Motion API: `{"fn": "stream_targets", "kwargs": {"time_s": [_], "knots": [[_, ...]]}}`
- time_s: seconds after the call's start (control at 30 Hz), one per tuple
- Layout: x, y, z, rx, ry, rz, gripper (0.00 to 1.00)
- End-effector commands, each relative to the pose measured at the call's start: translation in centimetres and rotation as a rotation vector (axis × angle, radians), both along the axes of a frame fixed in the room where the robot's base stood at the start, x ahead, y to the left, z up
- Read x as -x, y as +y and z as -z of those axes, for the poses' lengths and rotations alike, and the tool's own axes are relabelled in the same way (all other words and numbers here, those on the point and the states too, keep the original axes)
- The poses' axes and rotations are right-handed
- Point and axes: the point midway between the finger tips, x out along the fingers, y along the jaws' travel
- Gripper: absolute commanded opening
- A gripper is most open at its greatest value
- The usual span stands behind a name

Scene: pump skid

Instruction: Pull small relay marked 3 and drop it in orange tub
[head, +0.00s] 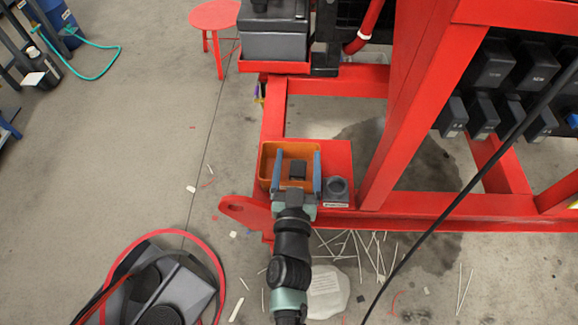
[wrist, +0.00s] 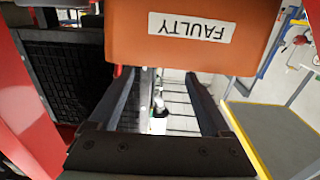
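The orange tub (head: 264,168) sits on a red ledge of the skid, and its white FAULTY label faces the wrist camera, where the tub (wrist: 190,50) fills the upper middle. My gripper (head: 298,154) is open, with its two blue-grey fingers spread across the tub in the head view. A small dark block (head: 298,170) shows between the fingers, seemingly inside the tub; no mark is readable on it. The wrist view shows nothing held between the fingers. Small dark relays (head: 482,115) sit in a row on the skid at right; their numbers are unreadable.
A dark round-holed holder (head: 338,188) stands right of the tub. Larger dark relays (head: 535,66) are above the small row. A red upright (head: 410,100) and a black cable (head: 452,198) lie between tub and relays. Pale sticks litter the floor (head: 365,250).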

Motion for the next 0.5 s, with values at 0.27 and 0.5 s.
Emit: {"fn": "stream_targets", "kwargs": {"time_s": [0.27, 0.5], "knots": [[0.5, 0.0, 0.1, 0.0, 0.002, 0.0, 0.82], [4.2, 0.1, 0.0, 0.001, 0.006, -0.001, 0.82]]}}
